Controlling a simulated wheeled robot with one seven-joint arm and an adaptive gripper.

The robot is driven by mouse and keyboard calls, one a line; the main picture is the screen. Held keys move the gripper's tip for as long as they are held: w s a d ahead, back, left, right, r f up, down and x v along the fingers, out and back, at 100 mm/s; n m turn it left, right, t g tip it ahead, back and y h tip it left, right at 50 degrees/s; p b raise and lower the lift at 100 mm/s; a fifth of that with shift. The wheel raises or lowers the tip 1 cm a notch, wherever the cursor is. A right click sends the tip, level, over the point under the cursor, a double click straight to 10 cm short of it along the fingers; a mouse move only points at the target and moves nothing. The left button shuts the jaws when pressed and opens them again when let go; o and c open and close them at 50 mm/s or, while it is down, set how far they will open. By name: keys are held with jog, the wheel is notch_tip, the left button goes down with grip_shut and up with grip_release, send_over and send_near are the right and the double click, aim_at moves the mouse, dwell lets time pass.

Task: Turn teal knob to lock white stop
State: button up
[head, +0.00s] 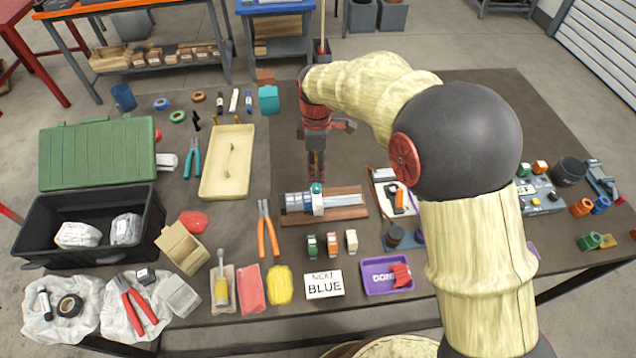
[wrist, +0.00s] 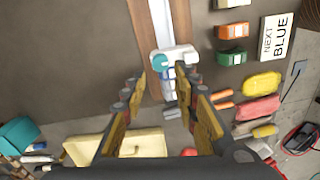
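The teal knob (head: 317,188) sits on top of the white stop (head: 318,205), which straddles a metal rail (head: 296,202) on a wooden board (head: 350,204). In the wrist view the teal knob (wrist: 161,62) and the white stop (wrist: 180,55) show just beyond the fingertips. My gripper (head: 317,176) points down above the knob, apart from it as far as I can tell. In the wrist view my gripper (wrist: 162,82) is open and empty, with the knob lined up between its fingers. The knob's lock state cannot be told.
Orange-handled pliers (head: 267,228) lie left of the board. Several small coloured blocks (head: 332,243) and a "NEXT BLUE" sign (head: 323,285) stand in front. A clipboard (head: 392,190) lies close on the right. A cream tray (head: 227,165) is at the left; dark mat behind is clear.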

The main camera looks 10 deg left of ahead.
aim_at(317, 186)
notch_tip(317, 186, down, 7)
jog(key=shift+s+r+b, duration=0.1)
jog(key=shift+b, duration=0.75)
jog(key=shift+c, duration=0.8)
grip_shut()
